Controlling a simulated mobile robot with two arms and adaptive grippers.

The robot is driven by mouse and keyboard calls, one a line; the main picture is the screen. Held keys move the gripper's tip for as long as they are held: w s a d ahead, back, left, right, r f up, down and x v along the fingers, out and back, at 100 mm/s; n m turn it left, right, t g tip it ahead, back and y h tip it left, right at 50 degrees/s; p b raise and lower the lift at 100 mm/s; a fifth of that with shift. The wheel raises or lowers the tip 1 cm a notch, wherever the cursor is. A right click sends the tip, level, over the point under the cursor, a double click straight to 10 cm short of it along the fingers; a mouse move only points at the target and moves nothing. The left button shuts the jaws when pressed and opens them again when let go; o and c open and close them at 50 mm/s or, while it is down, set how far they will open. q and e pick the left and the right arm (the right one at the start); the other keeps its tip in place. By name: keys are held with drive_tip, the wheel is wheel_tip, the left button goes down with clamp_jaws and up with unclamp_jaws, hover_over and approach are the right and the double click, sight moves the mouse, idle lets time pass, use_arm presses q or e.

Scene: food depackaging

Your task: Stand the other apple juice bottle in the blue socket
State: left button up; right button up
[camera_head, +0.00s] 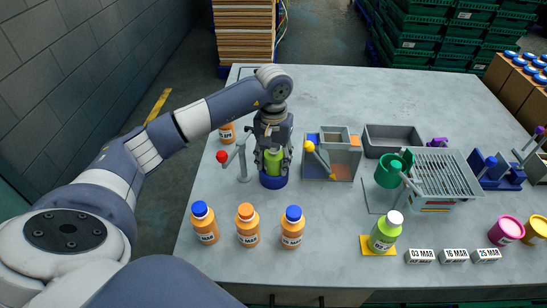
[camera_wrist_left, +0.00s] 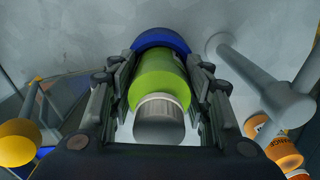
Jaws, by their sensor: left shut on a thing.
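A green apple juice bottle (camera_head: 273,160) stands upright in the blue socket (camera_head: 273,180), with my left gripper (camera_head: 272,154) around it from above. In the left wrist view the green bottle (camera_wrist_left: 160,80) with its pale grey cap lies between the two fingers of the left gripper (camera_wrist_left: 160,95), and the blue socket (camera_wrist_left: 160,40) rings its far end. The left gripper is shut on this bottle. Another green bottle (camera_head: 385,232) with a white cap stands on a yellow mat (camera_head: 366,248) at the front right. My right gripper is not in view.
A post with a red ball (camera_head: 222,157) stands just left of the socket. Several orange bottles (camera_head: 248,226) stand in front. The back of the table is clear.

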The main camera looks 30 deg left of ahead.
use_arm(q)
drive_tip(key=shift+f, duration=0.1)
drive_tip(key=o, duration=1.2)
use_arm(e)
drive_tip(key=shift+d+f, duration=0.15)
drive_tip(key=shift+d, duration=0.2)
use_arm(q)
drive_tip(key=shift+r, duration=0.45)
wheel_tip(320, 180, up, 11)
drive_tip(key=b, duration=0.2)
drive_tip(key=shift+f+b, duration=0.2)
drive_tip(key=shift+b, duration=0.15)
drive_tip(key=shift+r, duration=0.4)
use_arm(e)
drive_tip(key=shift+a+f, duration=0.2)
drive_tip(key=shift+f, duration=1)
